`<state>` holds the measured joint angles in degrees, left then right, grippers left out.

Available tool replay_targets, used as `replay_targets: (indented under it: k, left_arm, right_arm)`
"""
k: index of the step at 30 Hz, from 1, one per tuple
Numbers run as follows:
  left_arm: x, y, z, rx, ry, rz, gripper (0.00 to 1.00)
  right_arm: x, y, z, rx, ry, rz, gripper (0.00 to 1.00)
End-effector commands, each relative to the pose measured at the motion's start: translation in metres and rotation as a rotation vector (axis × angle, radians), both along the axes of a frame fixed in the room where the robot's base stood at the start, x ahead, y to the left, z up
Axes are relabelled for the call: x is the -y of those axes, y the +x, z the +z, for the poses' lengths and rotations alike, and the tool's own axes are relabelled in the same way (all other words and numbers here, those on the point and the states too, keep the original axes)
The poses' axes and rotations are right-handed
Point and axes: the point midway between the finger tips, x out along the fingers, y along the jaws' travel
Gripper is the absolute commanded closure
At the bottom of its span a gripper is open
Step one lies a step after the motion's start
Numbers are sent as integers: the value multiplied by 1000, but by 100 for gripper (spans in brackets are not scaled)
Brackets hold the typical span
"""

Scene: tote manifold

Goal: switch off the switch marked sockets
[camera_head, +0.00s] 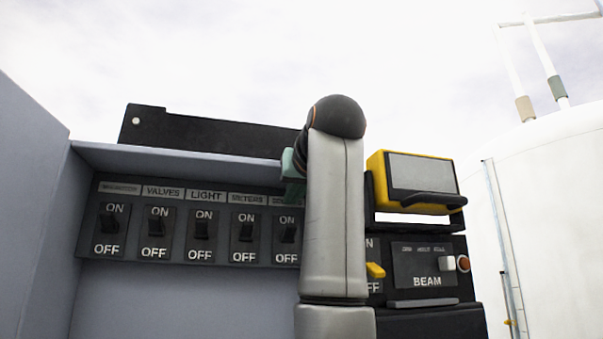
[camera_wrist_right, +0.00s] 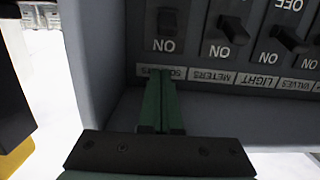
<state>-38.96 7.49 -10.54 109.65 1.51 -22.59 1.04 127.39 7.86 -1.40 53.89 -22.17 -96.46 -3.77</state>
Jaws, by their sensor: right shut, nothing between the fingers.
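A row of ON/OFF rocker switches sits on a dark strip (camera_head: 180,252) inside a grey-blue box. The sockets switch (camera_head: 289,233) is the rightmost visible one in the head view, its label partly covered by my right gripper. In the upside-down wrist view the sockets switch (camera_wrist_right: 167,20) is at top centre, above the partly covered label "SOCKETS". I cannot tell which way its lever is set. My right gripper (camera_wrist_right: 161,72) has its green fingers together and empty, tips over the label, just short of the switch on its ON side. It also shows in the head view (camera_head: 293,190). My left gripper is out of view.
The meters switch (camera_wrist_right: 234,30) stands beside the sockets switch, then light and valves. A box lip (camera_head: 190,157) overhangs the row. To the right are a yellow-and-black unit (camera_head: 375,175) and a panel marked BEAM (camera_head: 425,265). A white tank (camera_head: 550,200) stands behind.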

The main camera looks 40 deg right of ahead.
Motion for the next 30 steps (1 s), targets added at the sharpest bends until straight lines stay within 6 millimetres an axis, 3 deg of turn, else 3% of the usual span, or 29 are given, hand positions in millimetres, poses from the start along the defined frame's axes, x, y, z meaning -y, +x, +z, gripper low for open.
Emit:
replay_targets:
  k: [1, 12, 30]
  left_arm:
    - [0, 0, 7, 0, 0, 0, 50]
    - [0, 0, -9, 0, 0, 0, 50]
    - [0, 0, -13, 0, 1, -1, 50]
  right_arm:
    - [6, 11, 1, -4, 2, -1, 100]
    - [-3, -5, -34, -1, 0, 0, 100]
    - [-4, -7, -40, 13, -7, 0, 100]
